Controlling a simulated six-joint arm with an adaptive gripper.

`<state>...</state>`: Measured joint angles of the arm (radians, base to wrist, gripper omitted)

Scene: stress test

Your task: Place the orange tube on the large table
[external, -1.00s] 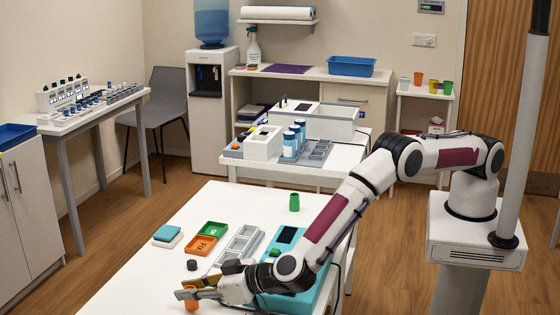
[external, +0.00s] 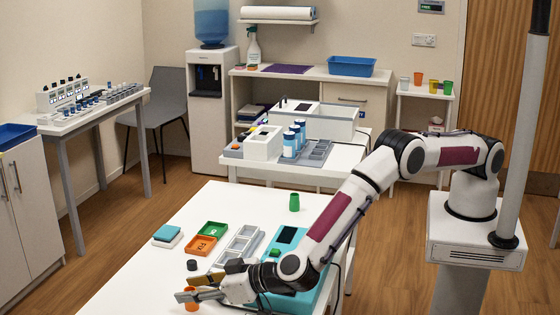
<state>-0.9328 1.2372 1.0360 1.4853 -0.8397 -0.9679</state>
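The orange tube (external: 192,306) stands on the large white table (external: 145,262), near the lower edge of the picture. My gripper (external: 195,290) is low over the table at the tube. Its fingers are spread, one on the near side of the tube and one on the far side. The near finger covers the middle of the tube. Contact between the fingers and the tube cannot be made out.
A black cap (external: 192,265), an orange tray (external: 201,246), a green tray (external: 214,229), a grey rack (external: 238,245) and a teal device (external: 290,250) lie close by. A green tube (external: 294,202) stands farther back.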

